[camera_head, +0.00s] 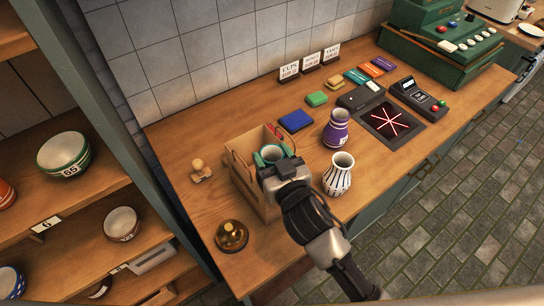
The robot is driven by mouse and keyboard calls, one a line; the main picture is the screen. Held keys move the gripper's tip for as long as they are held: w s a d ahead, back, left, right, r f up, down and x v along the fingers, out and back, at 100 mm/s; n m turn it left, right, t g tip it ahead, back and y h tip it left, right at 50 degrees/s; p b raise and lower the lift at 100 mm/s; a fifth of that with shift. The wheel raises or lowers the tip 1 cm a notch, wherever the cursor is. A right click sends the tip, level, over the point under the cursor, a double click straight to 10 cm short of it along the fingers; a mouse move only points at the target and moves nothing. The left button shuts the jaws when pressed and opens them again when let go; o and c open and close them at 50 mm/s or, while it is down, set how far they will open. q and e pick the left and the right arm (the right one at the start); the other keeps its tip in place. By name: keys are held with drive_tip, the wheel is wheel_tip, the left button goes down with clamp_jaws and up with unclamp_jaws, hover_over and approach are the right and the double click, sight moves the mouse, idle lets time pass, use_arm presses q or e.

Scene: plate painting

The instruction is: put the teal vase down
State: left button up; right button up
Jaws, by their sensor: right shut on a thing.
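The teal vase (273,151) shows only as a teal rim with a pale inside, at the mouth of a wooden crate (237,168) on the counter. My right gripper (270,160) is shut on the teal vase, over the crate. The gripper and arm hide the vase's lower body, so I cannot tell whether it touches the crate's floor. My left gripper is not in view.
A white vase with black stripes (339,175) and a purple vase (336,129) stand right of the crate. A brass bell (231,235) and a wooden stamp (200,170) are to its left. A scanner (391,123) lies farther right.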

drive_tip(key=o, duration=1.4)
drive_tip(key=shift+s+f, duration=0.2)
drive_tip(key=shift+f, duration=0.65)
drive_tip(key=shift+r+p, duration=0.4)
drive_tip(key=shift+r, duration=0.1)
drive_tip(key=r+b+v, duration=0.1)
drive_tip(key=b+v, duration=0.2)
drive_tip(key=v, duration=0.8)
drive_tip(key=shift+s+d, duration=0.25)
drive_tip(key=shift+s, duration=0.05)
drive_tip(key=shift+r, duration=0.1)
